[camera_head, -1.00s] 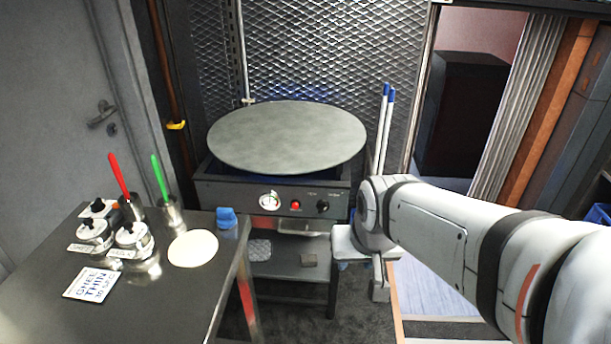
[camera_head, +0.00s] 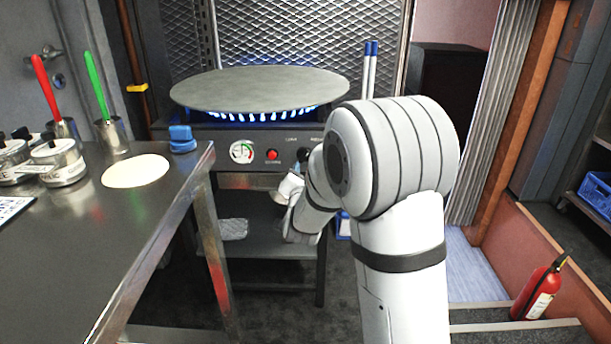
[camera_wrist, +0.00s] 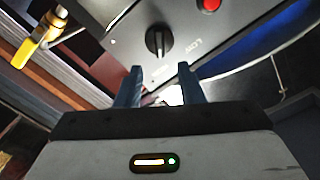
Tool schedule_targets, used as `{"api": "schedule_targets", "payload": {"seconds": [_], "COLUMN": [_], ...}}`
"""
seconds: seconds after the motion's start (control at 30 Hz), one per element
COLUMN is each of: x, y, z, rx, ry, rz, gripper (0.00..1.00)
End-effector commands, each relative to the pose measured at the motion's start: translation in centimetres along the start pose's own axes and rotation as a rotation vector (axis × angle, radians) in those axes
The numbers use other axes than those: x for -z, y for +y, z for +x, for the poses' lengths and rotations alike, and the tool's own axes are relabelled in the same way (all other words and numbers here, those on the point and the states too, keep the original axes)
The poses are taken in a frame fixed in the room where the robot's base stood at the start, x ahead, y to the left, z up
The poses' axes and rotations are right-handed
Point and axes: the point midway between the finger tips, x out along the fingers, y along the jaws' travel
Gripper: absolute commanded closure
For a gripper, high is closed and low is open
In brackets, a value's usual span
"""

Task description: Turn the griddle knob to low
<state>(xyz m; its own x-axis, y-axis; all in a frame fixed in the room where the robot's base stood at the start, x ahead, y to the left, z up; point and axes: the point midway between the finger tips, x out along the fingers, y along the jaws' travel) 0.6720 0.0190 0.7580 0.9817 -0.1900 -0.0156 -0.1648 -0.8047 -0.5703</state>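The round grey griddle (camera_head: 260,88) sits above a dark control panel (camera_head: 218,150), with blue flames (camera_head: 262,116) under the plate.
A red button (camera_head: 272,155) and a round gauge (camera_head: 242,152) are left of the knob. A steel table (camera_head: 95,245) stands close on the left, with jars and a blue-capped item (camera_head: 182,138). A fire extinguisher (camera_head: 540,288) stands at right.

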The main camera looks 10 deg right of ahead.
Motion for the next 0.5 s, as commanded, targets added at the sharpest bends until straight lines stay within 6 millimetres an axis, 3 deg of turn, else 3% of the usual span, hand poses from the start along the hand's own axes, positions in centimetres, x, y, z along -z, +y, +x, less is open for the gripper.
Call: {"api": "schedule_targets", "payload": {"seconds": [0.5], "x": [-0.1], "y": [0.2], "z": [6.8], "rx": [0.003], "ry": [0.018], "rz": [0.004], "gripper": [0.65]}}
